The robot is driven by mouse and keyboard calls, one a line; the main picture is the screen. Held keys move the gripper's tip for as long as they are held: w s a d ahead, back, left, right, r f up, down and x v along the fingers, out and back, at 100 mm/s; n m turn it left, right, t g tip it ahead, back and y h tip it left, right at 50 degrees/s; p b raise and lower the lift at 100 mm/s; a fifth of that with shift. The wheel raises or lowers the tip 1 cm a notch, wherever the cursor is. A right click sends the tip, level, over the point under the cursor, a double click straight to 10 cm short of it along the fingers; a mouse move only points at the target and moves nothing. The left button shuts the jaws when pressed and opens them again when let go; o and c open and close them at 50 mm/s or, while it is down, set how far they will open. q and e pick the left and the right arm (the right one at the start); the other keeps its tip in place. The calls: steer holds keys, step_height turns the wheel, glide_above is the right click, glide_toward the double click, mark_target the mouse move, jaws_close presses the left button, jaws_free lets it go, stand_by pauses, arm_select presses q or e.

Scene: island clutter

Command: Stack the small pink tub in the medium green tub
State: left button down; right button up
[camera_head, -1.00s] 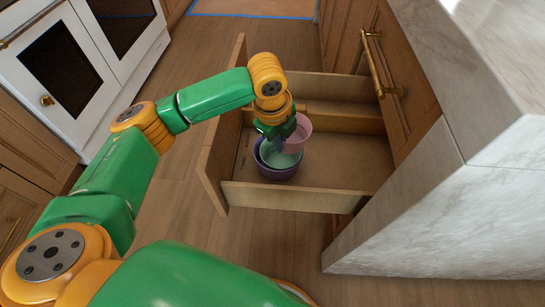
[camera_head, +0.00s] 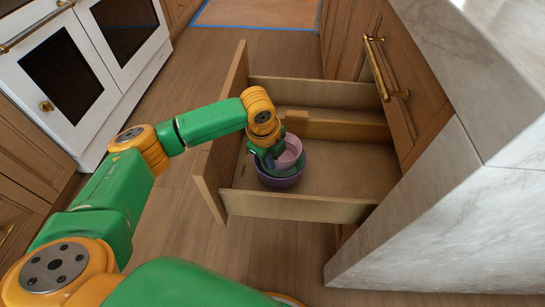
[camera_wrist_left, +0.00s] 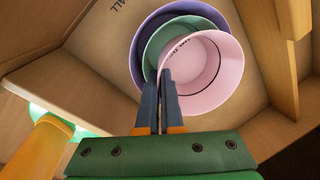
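The small pink tub (camera_head: 290,151) is held by my left gripper (camera_head: 268,161) at its rim. In the left wrist view, the two fingers (camera_wrist_left: 164,78) are close together with the pink tub's wall (camera_wrist_left: 215,80) between them. The pink tub is over the mouth of the medium green tub (camera_head: 292,168), off-centre to the right in the wrist view, hiding much of the green tub (camera_wrist_left: 165,38). Whether it touches the green tub's bottom cannot be told. The green tub sits inside a larger purple tub (camera_head: 281,182). My right gripper is not in view.
The tubs are in an open wooden drawer (camera_head: 335,185) with a raised divider (camera_head: 335,126) behind them. Drawer floor is clear to the right.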

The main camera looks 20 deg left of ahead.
arm_select(q)
steer(key=c, duration=1.1)
jaws_free()
steer(key=shift+f, duration=0.1)
steer(key=r+p, duration=0.1)
steer(key=r, duration=0.3)
steer(key=s+r+p, duration=0.1)
steer(key=r, duration=0.3)
steer(key=s+r+p, duration=0.1)
steer(key=r+p, duration=0.1)
steer(key=r, duration=0.3)
steer(key=shift+s+a, duration=0.1)
steer(key=shift+a, duration=0.25)
arm_select(e)
steer(key=s+d, duration=0.1)
steer(key=s+r, duration=0.1)
steer(key=s+d, duration=0.1)
steer(key=shift+s+d+r, duration=0.3)
steer(key=shift+d+r, duration=0.05)
